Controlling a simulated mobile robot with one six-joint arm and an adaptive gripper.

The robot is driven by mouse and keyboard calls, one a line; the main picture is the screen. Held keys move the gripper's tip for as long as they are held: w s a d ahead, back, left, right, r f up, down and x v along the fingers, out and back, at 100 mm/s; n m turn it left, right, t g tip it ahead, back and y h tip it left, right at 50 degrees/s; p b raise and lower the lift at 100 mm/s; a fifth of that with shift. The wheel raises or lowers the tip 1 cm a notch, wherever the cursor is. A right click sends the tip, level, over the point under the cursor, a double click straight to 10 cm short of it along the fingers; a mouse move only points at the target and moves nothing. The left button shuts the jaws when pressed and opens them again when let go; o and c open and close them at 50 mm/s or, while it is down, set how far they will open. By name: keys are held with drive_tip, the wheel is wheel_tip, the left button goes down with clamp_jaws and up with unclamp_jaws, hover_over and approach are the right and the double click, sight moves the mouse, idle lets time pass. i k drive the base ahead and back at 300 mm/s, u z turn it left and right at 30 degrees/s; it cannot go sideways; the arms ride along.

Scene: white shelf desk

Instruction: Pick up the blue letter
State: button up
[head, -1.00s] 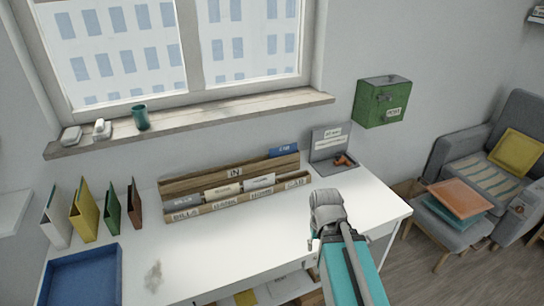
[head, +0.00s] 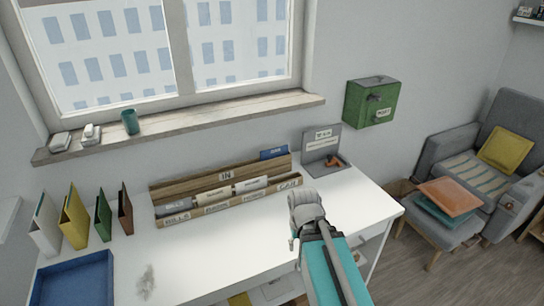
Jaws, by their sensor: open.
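The blue letter (head: 273,153) stands upright in the back slot of the wooden letter sorter (head: 170,190), at its right end. Only its top part shows above the wood; the rest is hidden. My gripper (head: 304,199) is over the right part of the white desk, in front of and to the right of the sorter's right end. It is apart from the blue letter and holds nothing that I can see. Its fingers are seen from behind and partly hidden by my arm.
The sorter's front row holds several pale letters (head: 250,184). A grey stand (head: 322,145) with an orange-brown object is right of the blue letter. A green post box (head: 371,102) hangs on the wall. Folders and a blue tray (head: 75,280) are at left.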

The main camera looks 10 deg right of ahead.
sight(265, 155)
drive_tip(key=u, duration=0.05)
drive_tip(key=i, duration=0.95)
drive_tip(key=z, duration=0.1)
